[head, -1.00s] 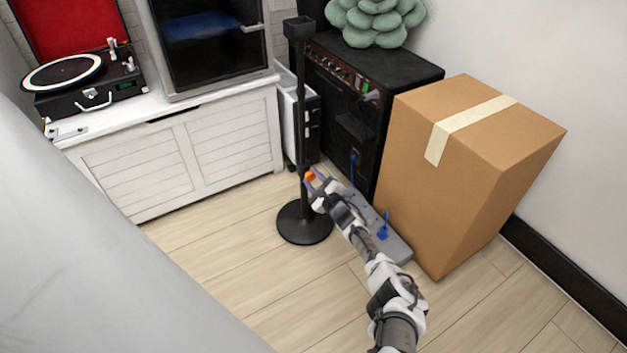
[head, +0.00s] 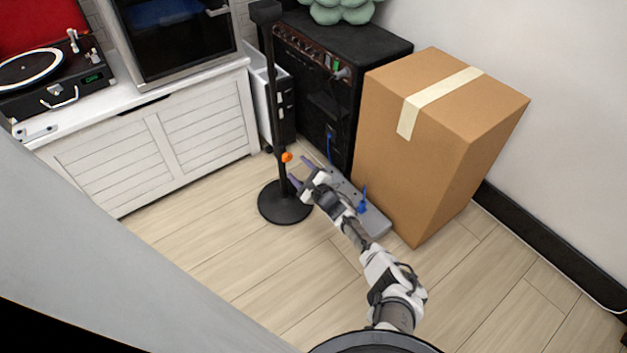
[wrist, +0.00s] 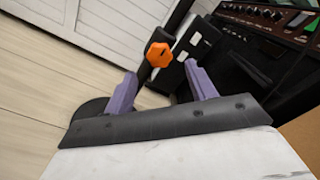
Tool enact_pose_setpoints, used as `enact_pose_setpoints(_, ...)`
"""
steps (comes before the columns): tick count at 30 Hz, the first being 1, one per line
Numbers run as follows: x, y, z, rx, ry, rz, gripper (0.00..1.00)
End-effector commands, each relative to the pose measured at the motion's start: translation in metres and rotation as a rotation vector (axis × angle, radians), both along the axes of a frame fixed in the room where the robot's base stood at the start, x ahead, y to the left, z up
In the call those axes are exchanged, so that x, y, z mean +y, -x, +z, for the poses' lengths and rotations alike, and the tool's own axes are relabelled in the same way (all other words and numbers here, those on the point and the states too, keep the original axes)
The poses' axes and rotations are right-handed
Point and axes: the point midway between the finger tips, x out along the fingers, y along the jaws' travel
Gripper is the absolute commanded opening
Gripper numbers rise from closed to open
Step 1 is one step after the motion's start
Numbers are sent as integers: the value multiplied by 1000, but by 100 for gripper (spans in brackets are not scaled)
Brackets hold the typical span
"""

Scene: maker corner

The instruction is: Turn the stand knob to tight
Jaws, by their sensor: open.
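The stand (head: 275,110) is a black upright pole on a round black base (head: 284,208), standing on the floor in the head view. Its orange knob (head: 287,157) sits low on the pole. In the wrist view the lobed orange knob (wrist: 159,55) shows beyond the fingertips, between them in the picture. My gripper (head: 299,172) is open and empty, with two purple fingers just below and right of the knob in the head view. In the wrist view the open fingers of my gripper (wrist: 158,78) point toward the pole, apart from the knob.
A black amplifier (head: 355,45) stands behind the stand. A cardboard box (head: 410,170) is at the right. A grey pedal board (head: 375,222) with a blue plug (head: 362,207) lies beside my arm. A white cabinet (head: 150,150) is at the left. Floor in front is clear.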

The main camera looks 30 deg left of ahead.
Motion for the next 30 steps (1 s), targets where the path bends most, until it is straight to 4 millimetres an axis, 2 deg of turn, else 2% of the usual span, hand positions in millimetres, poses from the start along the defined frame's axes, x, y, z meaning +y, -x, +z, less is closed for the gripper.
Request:
enact_pose_setpoints(1, -10, 3, 5, 3, -2, -4, 56)
enact_pose_setpoints(7, -42, 16, 4, 2, -1, -4, 56)
enact_pose_setpoints(15, -71, 29, 2, 0, -1, -1, 56)
enact_pose_setpoints(30, -77, 33, 0, 0, -2, 1, 56)
